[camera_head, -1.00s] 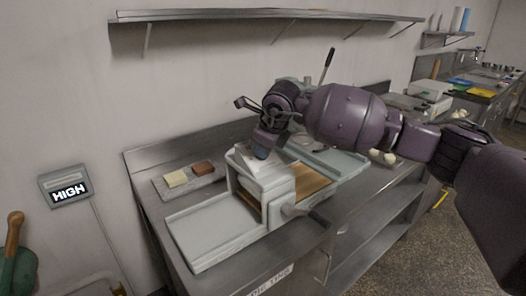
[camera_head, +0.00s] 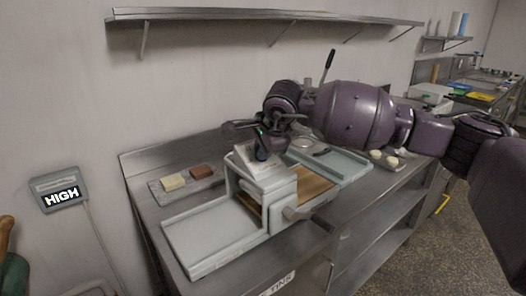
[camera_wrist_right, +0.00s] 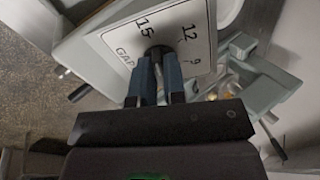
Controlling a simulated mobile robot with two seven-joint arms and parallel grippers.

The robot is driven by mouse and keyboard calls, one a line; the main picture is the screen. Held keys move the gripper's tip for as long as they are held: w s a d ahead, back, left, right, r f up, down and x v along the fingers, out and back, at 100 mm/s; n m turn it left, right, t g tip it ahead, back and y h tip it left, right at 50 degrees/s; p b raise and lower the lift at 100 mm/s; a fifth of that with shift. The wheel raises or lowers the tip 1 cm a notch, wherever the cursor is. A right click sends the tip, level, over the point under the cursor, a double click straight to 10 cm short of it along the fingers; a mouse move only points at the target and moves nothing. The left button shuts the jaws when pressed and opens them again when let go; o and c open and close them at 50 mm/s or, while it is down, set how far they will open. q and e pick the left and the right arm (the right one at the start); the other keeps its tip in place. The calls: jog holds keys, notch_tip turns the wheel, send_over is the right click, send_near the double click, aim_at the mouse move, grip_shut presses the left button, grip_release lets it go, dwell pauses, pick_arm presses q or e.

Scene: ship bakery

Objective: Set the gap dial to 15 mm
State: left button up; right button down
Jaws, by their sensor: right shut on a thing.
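The dough sheeter is a pale grey machine on the steel table, with a flat wing (camera_head: 215,235) at the left and another (camera_head: 340,163) at the back right. Its white gap dial plate (camera_head: 270,180) sits on the sloped top. In the right wrist view the plate (camera_wrist_right: 120,38) shows 15, 12 and 9 and part of the word GAP. My right gripper (camera_head: 261,152) is shut on the dark dial knob (camera_wrist_right: 156,52), its blue fingers either side of it. The knob is close to the 15 mark; its exact pointing is hidden by the fingers. My left gripper is not in view.
A grey board (camera_head: 190,182) with a pale block and a brown block lies left of the sheeter. A crank handle (camera_head: 318,222) sticks out in front. Pale dough balls (camera_head: 384,158) sit at the right. A shelf (camera_head: 265,16) runs above.

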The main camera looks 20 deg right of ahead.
jog(key=shift+r+n, duration=0.1)
jog(key=shift+n, duration=0.8)
jog(key=c, duration=1.2)
grip_release()
jog(key=shift+s, duration=0.1)
jog(key=v, duration=1)
jog(key=shift+s+r, duration=0.25)
jog(key=shift+r, duration=0.05)
